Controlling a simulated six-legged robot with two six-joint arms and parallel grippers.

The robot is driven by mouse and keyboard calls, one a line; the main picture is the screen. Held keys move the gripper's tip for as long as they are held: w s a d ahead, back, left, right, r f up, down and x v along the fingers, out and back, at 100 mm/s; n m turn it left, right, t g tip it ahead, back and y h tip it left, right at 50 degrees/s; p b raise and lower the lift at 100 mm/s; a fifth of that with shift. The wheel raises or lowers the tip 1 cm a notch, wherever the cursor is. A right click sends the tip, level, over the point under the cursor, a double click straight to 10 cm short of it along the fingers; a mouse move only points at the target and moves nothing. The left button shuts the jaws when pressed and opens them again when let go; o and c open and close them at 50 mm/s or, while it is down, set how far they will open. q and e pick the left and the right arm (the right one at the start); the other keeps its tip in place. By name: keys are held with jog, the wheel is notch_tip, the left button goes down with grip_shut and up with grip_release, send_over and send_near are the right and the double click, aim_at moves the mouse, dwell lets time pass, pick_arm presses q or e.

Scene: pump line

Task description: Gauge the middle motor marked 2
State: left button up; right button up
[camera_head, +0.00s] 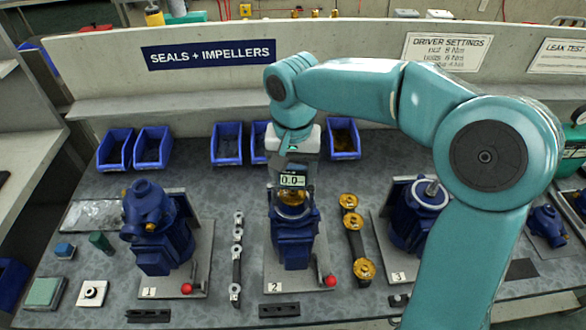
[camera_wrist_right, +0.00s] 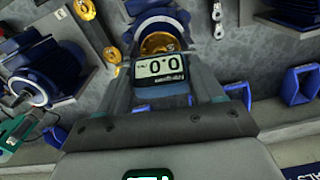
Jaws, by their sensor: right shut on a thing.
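The middle motor (camera_head: 292,240) is blue and stands upright on a grey plate marked 2. A brass-coloured ring shows at its top, and also in the right wrist view (camera_wrist_right: 160,42). My right gripper (camera_head: 291,172) is above this motor, shut on a dark gauge (camera_head: 292,180). The gauge display reads 0.0 and appears upside down in the right wrist view (camera_wrist_right: 160,68). The gauge overlaps the motor's top in both views; I cannot tell whether it touches. My left gripper is not in view.
Motor 1 (camera_head: 155,225) stands left and motor 3 (camera_head: 412,215) right, partly behind my right arm. A grey link strip (camera_head: 237,255) and brass parts (camera_head: 354,240) flank the middle plate. Blue bins (camera_head: 227,145) line the back under a low wall. A red knob (camera_head: 330,281) sits at the plate's front.

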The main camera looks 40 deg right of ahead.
jog(key=shift+f, duration=0.1)
dwell(0.3)
jog(key=o, duration=1.7)
jog(key=shift+o, duration=0.6)
notch_tip(320, 180, up, 9)
jog(key=p, duration=0.8)
